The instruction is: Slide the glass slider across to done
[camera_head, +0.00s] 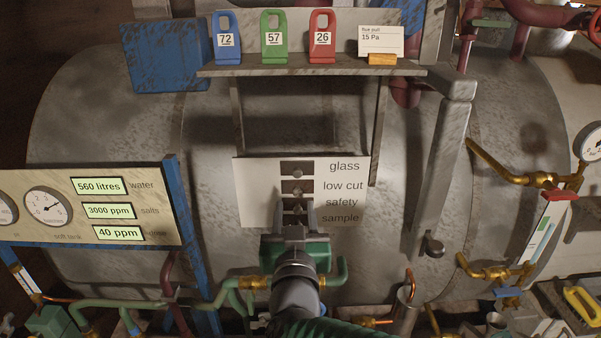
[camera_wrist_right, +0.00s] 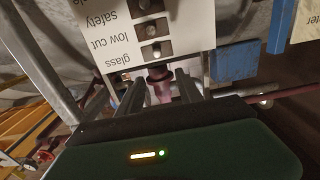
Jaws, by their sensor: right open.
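A white panel (camera_head: 255,190) on the tank front reads "glass", "low cut", "safety" and "sample" from top to bottom. The glass slider (camera_head: 297,168) is the top dark slot with a small knob, left of its label; it also shows in the wrist view (camera_wrist_right: 156,51), where the panel is upside down. I cannot tell its exact position, and I see no "done" mark. My right gripper (camera_head: 296,207) is open in front of the panel's lower part, its fingers pointing up and hiding the sample row. In the wrist view its fingers (camera_wrist_right: 163,86) look empty. My left gripper is out of view.
A shelf (camera_head: 310,71) above holds numbered blue, green and red tags and a card. A gauge board (camera_head: 150,208) stands at left. A slanted metal bar (camera_head: 440,170) and brass pipes (camera_head: 510,177) are at right. Green pipes (camera_head: 210,300) run below.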

